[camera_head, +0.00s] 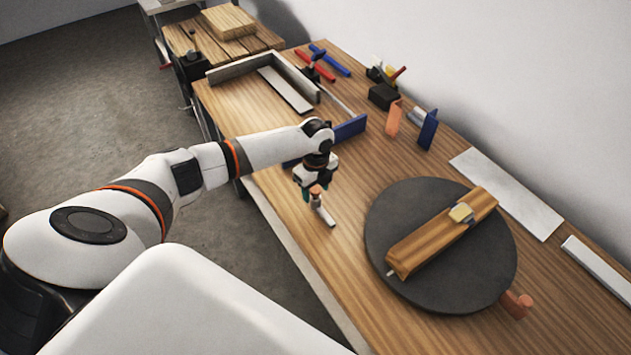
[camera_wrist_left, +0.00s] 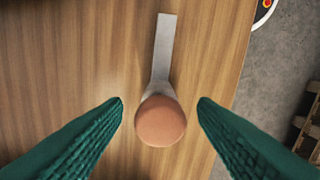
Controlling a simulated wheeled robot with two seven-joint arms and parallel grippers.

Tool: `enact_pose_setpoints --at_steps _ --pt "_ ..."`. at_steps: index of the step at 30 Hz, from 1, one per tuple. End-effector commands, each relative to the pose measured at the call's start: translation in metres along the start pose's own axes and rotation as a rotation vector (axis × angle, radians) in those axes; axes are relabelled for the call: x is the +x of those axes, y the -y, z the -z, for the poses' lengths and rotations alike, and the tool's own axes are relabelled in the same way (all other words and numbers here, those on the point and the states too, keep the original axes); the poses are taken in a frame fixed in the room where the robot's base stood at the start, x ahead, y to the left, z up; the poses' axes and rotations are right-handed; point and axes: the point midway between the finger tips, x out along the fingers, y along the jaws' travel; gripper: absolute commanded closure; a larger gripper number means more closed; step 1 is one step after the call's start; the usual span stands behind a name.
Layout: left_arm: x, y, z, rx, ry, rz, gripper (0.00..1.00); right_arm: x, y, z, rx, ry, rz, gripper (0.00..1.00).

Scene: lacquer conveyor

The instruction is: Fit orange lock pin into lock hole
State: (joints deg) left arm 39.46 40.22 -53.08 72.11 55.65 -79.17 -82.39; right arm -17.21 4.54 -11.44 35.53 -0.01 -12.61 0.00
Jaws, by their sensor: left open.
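An orange round-topped piece with a flat grey bar, which may be the lock pin (camera_wrist_left: 160,122), stands on the wooden table. In the head view its grey bar (camera_head: 326,215) points toward the table's front edge. My left gripper (camera_head: 316,192) is above it, open. In the left wrist view the orange top sits between the two green fingers (camera_wrist_left: 160,110), with a gap on each side. Another orange cylinder (camera_head: 516,304) is at the near right rim of the dark turntable (camera_head: 390,235). I cannot make out a lock hole. My right gripper is out of view.
A wooden block (camera_head: 425,240) with a pale yellow piece (camera_head: 461,213) lies across the turntable. Behind are an orange block (camera_head: 394,117), a blue block (camera_head: 428,130) and a white plate (camera_head: 506,192). A grey-walled tray (camera_head: 240,68) is at the far left. Table between gripper and turntable is clear.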

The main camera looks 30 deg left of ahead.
Motion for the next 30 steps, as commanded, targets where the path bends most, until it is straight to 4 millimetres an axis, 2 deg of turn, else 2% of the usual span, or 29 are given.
enact_pose_setpoints --at_steps 15,21,30 --pt "-0.097 -0.001 0.001 0.001 -0.001 -0.005 0.47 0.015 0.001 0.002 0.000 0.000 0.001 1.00" --pt "-0.113 0.000 0.001 -0.001 -0.001 -0.001 0.47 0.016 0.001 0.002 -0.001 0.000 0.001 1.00" --pt "-0.115 0.000 0.000 0.000 -0.001 -0.001 0.47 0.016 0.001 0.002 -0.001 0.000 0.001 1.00"
